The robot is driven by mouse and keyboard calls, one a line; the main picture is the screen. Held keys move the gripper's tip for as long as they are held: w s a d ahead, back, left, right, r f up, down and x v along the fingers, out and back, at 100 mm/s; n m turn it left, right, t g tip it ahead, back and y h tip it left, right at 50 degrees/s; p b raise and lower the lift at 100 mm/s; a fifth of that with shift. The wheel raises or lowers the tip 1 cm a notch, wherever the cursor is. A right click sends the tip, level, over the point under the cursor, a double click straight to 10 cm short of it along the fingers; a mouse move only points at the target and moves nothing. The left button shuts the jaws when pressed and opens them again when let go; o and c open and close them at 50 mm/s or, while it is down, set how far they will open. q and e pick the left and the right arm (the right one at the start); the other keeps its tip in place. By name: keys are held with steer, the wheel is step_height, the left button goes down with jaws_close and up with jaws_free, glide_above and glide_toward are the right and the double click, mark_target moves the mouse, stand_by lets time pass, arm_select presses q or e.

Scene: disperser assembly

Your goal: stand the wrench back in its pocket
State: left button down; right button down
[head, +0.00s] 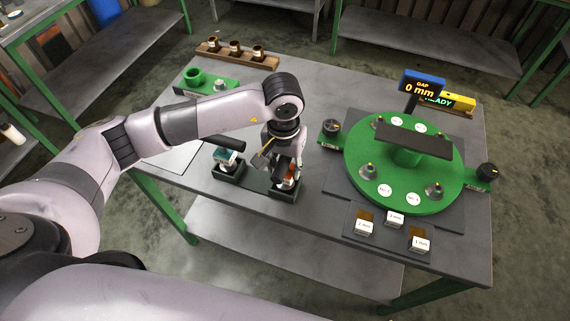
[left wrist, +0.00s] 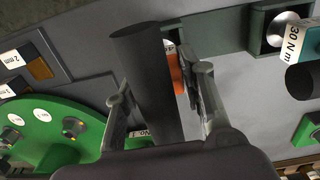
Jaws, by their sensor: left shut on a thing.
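My left gripper (head: 287,164) is shut on the dark round handle of a wrench (left wrist: 147,75), which stands out between the two fingers in the left wrist view. An orange band (left wrist: 177,74) and a white label show just behind the handle; the orange also shows in the head view (head: 289,183) below the fingers. This is at the right end of the dark green wrench holder (head: 257,184). Whether the wrench's lower end is inside the pocket or just above it is hidden. My right gripper is not in view.
A teal "30 N m" wrench (head: 228,158) stands in the holder's left pocket. To the right are a green round fixture (head: 365,178), a gap display (head: 422,85) and labelled shim blocks (head: 364,227). A wooden rack (head: 236,57) and green tray (head: 207,83) stand behind.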

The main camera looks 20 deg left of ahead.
arm_select(q)
steer(key=shift+r, duration=0.1)
steer(key=shift+f+b, duration=0.2)
steer(key=shift+b, duration=0.1)
steer(key=c, duration=1.4)
jaws_free()
steer(key=o, duration=0.3)
steer(key=shift+o, duration=0.2)
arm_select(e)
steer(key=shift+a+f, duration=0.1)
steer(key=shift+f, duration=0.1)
